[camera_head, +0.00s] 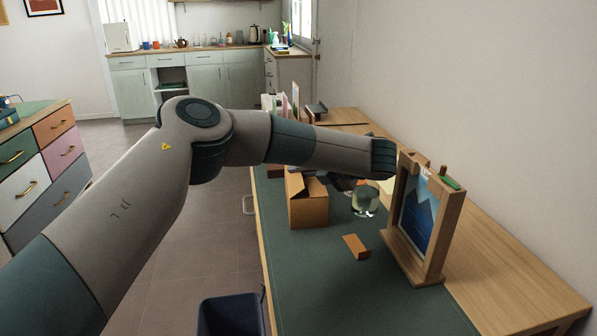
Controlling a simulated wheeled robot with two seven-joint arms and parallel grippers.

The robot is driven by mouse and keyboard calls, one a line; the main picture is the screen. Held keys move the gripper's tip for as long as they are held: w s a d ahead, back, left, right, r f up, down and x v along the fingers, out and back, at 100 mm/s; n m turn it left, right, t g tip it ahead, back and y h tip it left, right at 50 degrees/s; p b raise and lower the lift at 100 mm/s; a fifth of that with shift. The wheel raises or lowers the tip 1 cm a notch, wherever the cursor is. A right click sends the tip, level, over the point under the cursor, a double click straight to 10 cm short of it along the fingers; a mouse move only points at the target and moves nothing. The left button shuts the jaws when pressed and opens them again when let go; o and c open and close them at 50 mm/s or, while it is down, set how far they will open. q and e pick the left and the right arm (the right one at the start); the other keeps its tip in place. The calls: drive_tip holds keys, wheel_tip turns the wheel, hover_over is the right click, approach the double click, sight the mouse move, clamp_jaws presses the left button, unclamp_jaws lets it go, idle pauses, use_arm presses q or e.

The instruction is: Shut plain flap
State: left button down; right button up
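A brown cardboard box (308,211) stands on the green desk mat, to the left of the picture stand. A flap (294,185) stands up at its left side, and another brown panel slopes at its top right. I cannot tell which flap is the plain one. My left arm reaches across above the box. Dark parts of what looks like my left gripper (343,183) show just right of the box top, below the forearm. The fingers are mostly hidden and their opening is unclear. My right gripper is not in view.
A wooden stand with a blue mountain picture (420,222) rises at the right of the mat (350,300). A small orange-brown block (357,246) lies in front of the box. A greyish rounded object (366,200) is behind it. A dark bin (231,315) stands below the desk edge.

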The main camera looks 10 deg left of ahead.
use_arm(q)
drive_tip(key=c, duration=2)
unclamp_jaws()
